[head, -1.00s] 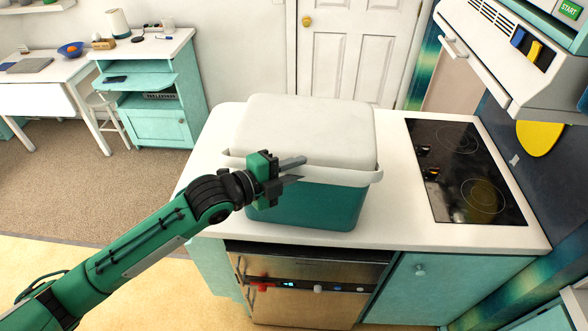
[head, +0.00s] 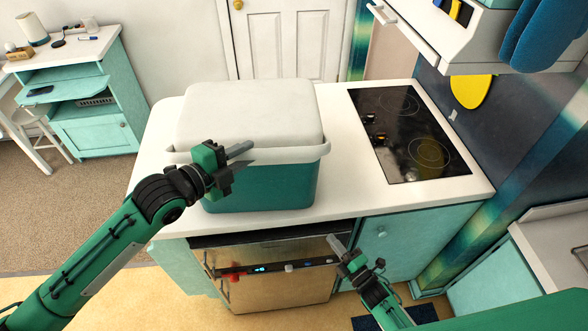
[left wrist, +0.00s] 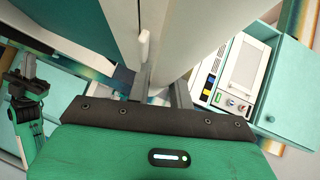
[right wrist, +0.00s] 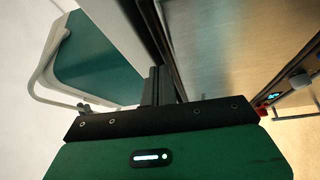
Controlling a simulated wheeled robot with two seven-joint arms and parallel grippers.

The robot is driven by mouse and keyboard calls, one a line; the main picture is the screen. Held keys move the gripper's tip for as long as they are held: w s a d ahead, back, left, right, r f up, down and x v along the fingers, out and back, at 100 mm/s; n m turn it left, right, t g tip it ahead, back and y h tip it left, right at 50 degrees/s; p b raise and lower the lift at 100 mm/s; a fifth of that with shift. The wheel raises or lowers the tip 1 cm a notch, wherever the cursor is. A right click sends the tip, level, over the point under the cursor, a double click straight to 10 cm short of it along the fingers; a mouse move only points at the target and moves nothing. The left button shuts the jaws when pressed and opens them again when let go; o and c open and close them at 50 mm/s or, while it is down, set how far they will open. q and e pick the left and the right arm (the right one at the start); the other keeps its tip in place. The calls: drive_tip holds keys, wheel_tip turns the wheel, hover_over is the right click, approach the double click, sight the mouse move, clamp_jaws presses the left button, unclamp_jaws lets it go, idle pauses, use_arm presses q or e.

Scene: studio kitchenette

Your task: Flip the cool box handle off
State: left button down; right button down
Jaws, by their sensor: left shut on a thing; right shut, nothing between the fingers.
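The cool box (head: 285,188) is teal with a white lid (head: 250,110) and stands on the white counter. The lid looks closed. The white handle (head: 300,154) runs across the front just below the lid edge. My left gripper (head: 243,155) is at the front of the box, shut on the handle. The grip is partly hidden by its own fingers. My right gripper (head: 334,243) is shut and empty, low in front of the counter and to the right of the box. The box also shows at upper left in the right wrist view (right wrist: 95,62).
A black cooktop (head: 410,135) lies on the counter right of the box. A steel-fronted appliance (head: 280,290) with knobs sits below the counter, close to my right gripper. A white hood (head: 430,35) overhangs at upper right. Some counter (head: 340,185) between box and cooktop is clear.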

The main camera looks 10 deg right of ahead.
drive_tip(key=s+a+r+n+g+y, duration=0.1)
drive_tip(key=a+r+n+g+y, duration=0.15)
drive_tip(key=r+n+y, duration=0.6)
drive_tip(key=s+a+r+n+g+y, duration=0.25)
drive_tip(key=r+n+y, duration=0.25)
drive_tip(key=r+n, duration=0.6)
drive_tip(key=w+a+r+m, duration=0.1)
drive_tip(key=w+a+r, duration=0.2)
drive_tip(key=r, duration=0.3)
drive_tip(key=w+a+r+t, duration=0.1)
drive_tip(key=w+a+r, duration=0.2)
drive_tip(key=w+r, duration=0.1)
drive_tip(key=shift+a+r+m, duration=0.3)
drive_tip(key=shift+r+m, duration=0.05)
drive_tip(key=shift+r, duration=0.5)
